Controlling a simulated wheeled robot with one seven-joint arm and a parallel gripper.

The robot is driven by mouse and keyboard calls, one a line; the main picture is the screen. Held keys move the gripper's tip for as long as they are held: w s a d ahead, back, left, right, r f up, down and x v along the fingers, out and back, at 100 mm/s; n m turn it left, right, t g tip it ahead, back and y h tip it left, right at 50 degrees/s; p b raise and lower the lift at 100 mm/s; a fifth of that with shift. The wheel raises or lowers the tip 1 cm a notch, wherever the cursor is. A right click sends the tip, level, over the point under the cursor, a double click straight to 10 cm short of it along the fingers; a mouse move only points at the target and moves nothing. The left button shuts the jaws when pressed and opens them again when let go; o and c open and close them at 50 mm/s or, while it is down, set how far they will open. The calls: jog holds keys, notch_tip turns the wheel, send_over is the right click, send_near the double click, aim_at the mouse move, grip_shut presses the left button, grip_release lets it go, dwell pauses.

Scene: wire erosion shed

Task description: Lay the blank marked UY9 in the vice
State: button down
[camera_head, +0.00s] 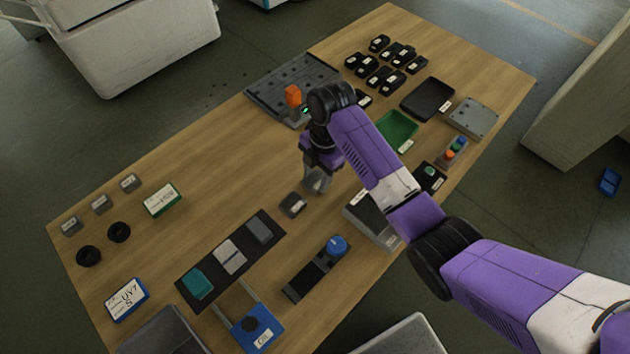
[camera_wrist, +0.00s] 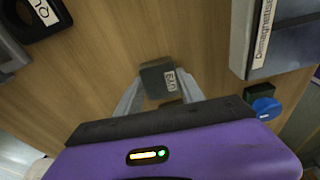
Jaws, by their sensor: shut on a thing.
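My gripper (camera_head: 317,184) is low over the middle of the table. In the wrist view my gripper (camera_wrist: 160,92) is shut on a small dark grey block (camera_wrist: 157,75), held between the fingertips. Its white label is turned sideways, and I cannot read it as UY9. In the head view a dark grey labelled block (camera_head: 292,204) shows just below and left of the fingers; I cannot tell if it is the held one. Several grey labelled blocks (camera_head: 100,203) stand at the far left. A black fixture with a blue knob (camera_head: 337,245) may be the vice; I cannot tell.
A box labelled Demagnetiser (camera_wrist: 259,40) stands right of my gripper. A dark mat (camera_head: 213,265) with several pieces lies lower left. A grey slotted plate (camera_head: 262,92), black parts (camera_head: 390,75) and a green tray (camera_head: 398,127) are beyond. Bare wood shows left of my gripper.

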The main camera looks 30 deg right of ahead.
aim_at(316, 179)
jog(key=shift+r, duration=0.25)
jog(key=shift+r+p, duration=3.35)
jog(key=shift+p, duration=0.05)
